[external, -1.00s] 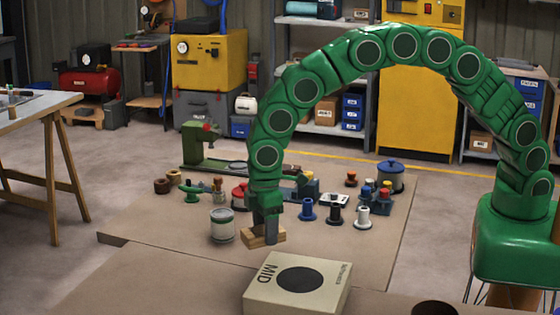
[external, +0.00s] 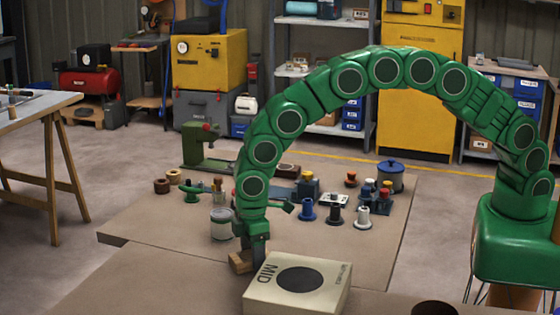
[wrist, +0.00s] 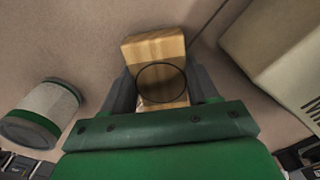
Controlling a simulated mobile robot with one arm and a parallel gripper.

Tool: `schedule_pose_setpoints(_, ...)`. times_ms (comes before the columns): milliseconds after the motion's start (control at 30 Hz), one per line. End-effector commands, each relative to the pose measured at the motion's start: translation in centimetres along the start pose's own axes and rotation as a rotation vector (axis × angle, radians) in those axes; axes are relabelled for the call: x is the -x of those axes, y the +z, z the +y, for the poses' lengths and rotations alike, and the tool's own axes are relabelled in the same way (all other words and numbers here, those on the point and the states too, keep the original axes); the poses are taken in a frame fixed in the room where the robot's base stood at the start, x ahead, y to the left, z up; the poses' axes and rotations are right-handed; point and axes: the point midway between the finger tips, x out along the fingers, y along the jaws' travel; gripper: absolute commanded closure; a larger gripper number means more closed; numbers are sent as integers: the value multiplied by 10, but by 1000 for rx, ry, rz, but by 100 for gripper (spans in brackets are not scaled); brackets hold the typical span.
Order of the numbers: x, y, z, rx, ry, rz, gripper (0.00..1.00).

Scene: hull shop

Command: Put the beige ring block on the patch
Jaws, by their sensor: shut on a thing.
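The beige ring block (external: 239,262) is a wooden block; its black ring outline shows in the wrist view (wrist: 150,48). My gripper (external: 256,258) is shut on the block, with one finger on each side of it in the wrist view (wrist: 162,92). It holds the block low, just left of the cream box. I cannot tell whether the block touches the surface below. The patch (external: 300,280) is a dark round spot on top of the cream box (external: 262,293), which is marked MID. Nothing lies on the patch. The box also shows at the wrist view's right (wrist: 285,45).
A pale can with a green rim (external: 221,225) stands close behind the gripper. Several spools, including a blue one (external: 307,210), and a green machine (external: 200,150) stand farther back. A dark round thing (external: 434,308) is at the front right. The brown surface left of the box is clear.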

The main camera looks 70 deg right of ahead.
Motion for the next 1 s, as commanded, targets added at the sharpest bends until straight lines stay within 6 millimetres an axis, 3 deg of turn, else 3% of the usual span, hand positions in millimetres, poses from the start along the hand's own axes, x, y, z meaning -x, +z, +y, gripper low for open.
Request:
schedule_pose_setpoints(300,-2,0,0,0,0,0,74)
schedule_pose_setpoints(333,-2,0,0,0,0,0,38)
schedule_pose_setpoints(500,-2,0,0,0,0,0,15)
schedule_pose_setpoints(800,-1,0,0,0,0,0,15)
schedule_pose_setpoints(1000,10,-1,0,0,1,2,15)
